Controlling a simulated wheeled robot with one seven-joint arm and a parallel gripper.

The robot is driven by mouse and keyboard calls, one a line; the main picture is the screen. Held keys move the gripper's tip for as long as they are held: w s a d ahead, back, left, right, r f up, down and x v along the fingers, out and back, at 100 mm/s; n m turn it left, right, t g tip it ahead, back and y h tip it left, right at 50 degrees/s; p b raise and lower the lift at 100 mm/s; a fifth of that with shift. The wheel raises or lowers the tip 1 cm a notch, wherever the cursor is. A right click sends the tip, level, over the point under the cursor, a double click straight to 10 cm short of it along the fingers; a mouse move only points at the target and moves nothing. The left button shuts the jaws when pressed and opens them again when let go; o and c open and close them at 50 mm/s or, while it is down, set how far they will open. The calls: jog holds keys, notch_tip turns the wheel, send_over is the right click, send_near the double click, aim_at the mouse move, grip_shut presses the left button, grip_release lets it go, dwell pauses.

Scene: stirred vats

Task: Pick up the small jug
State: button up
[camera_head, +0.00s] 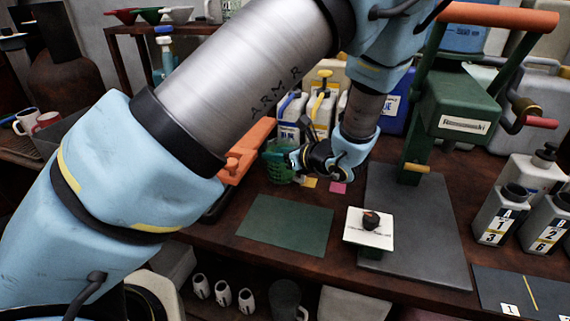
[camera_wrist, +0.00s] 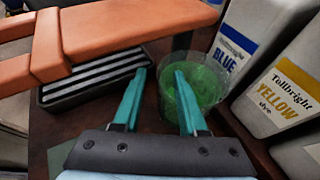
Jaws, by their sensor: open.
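The small jug (camera_wrist: 207,80) is a clear vessel with green liquid in it. In the wrist view it stands upright just beyond and right of centre, partly covered by my right finger. In the head view it shows as a green vessel (camera_head: 277,165) beside my gripper (camera_head: 294,158), partly hidden by it. My gripper's teal fingers (camera_wrist: 159,76) are apart with nothing held between them. The right finger overlaps the jug in the picture; I cannot tell whether it touches. The left finger is over dark table and the ridged tray's edge.
An orange bar (camera_wrist: 120,40) crosses above a black ridged tray (camera_wrist: 85,82) left of the jug. A blue-labelled container (camera_wrist: 238,48) and a yellow-labelled one (camera_wrist: 278,85) stand close on the right. A green mat (camera_head: 285,225) lies clear in front.

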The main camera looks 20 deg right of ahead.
jog(key=shift+x, duration=0.8)
jog(key=shift+c, duration=0.4)
grip_shut()
jog(key=shift+s+f, duration=0.1)
